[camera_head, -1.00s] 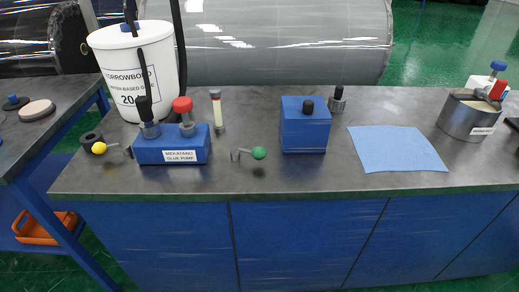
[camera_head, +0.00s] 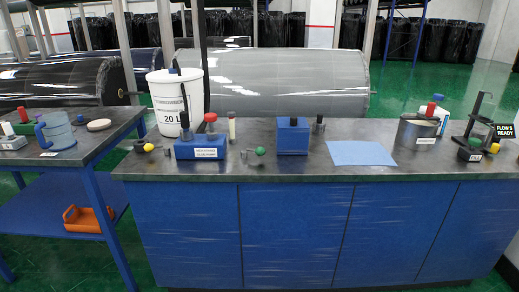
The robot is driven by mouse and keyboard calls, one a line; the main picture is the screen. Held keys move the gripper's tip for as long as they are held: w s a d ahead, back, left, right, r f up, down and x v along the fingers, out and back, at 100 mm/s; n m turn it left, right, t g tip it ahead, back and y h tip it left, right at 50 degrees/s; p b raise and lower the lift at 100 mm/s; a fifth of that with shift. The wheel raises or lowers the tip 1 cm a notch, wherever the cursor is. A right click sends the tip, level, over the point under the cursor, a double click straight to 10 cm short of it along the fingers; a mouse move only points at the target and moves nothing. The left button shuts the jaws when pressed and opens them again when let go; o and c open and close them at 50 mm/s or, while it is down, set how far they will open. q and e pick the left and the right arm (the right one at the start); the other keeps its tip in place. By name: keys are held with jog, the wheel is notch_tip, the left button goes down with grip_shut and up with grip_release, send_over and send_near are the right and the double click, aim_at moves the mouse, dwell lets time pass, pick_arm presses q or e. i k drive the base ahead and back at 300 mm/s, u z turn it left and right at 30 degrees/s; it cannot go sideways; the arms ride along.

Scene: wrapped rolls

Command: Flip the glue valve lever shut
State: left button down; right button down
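A small lever with a green ball (camera_head: 261,151) sticks out to the right of the block. Another with a yellow ball (camera_head: 149,147) is at the left of it. I cannot tell from here which is the glue valve lever. A white 20 L bucket (camera_head: 176,101) stands behind the pump, with a dark hose rising from it. Neither of my grippers shows in the head view.
A blue box (camera_head: 292,137) and a light blue sheet (camera_head: 361,153) lie mid-bench. A metal pot (camera_head: 415,136) and a stand with a "FLOW READY" sign (camera_head: 503,131) are at the right. A side table (camera_head: 58,158) is at the left, with an orange tray (camera_head: 88,219) below. Large wrapped rolls lie behind.

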aim_at(261, 151)
jog(key=u, duration=0.6)
jog(key=i, duration=1.65)
jog(key=z, duration=0.75)
